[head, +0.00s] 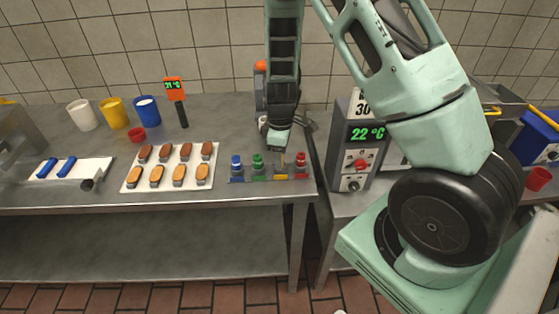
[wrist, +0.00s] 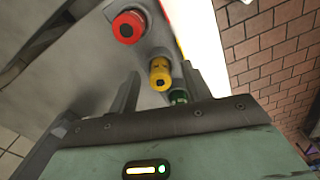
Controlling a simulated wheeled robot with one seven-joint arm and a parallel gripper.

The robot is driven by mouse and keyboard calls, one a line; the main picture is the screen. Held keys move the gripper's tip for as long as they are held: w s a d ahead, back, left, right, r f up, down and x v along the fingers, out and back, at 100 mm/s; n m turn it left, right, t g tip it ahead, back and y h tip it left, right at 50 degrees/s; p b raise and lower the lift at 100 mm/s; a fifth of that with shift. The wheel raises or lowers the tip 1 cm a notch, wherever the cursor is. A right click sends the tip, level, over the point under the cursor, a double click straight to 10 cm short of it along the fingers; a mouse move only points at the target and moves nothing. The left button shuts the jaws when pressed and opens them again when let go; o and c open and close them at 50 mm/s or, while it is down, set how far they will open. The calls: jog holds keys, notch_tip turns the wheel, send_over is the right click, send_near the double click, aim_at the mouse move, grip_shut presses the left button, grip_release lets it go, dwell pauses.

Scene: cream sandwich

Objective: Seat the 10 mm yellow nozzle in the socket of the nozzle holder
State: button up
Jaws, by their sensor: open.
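The yellow nozzle (wrist: 160,73) stands in a rack between the red nozzle (wrist: 128,27) and the green nozzle (wrist: 178,96). My gripper (head: 279,150) is open above the rack. In the wrist view its two fingers appear on either side of the yellow nozzle, with gaps showing; I cannot tell how far above it they are. In the head view the yellow nozzle (head: 283,161) is mostly hidden behind or below my gripper. A grey cylindrical piece (head: 88,185) at the white board's front right corner may be the nozzle holder; its socket is too small to make out.
The rack (head: 268,179) stands near the table's front right edge, with a blue nozzle (head: 236,163) at its left end. A white tray (head: 130,183) of filled biscuits is left of it. A white board (head: 98,167) with blue bars lies farther left. A temperature box (head: 352,150) stands right.

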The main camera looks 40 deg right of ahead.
jog(key=shift+f, duration=0.4)
jog(key=shift+c, duration=0.2)
grip_shut()
jog(key=shift+r, duration=0.1)
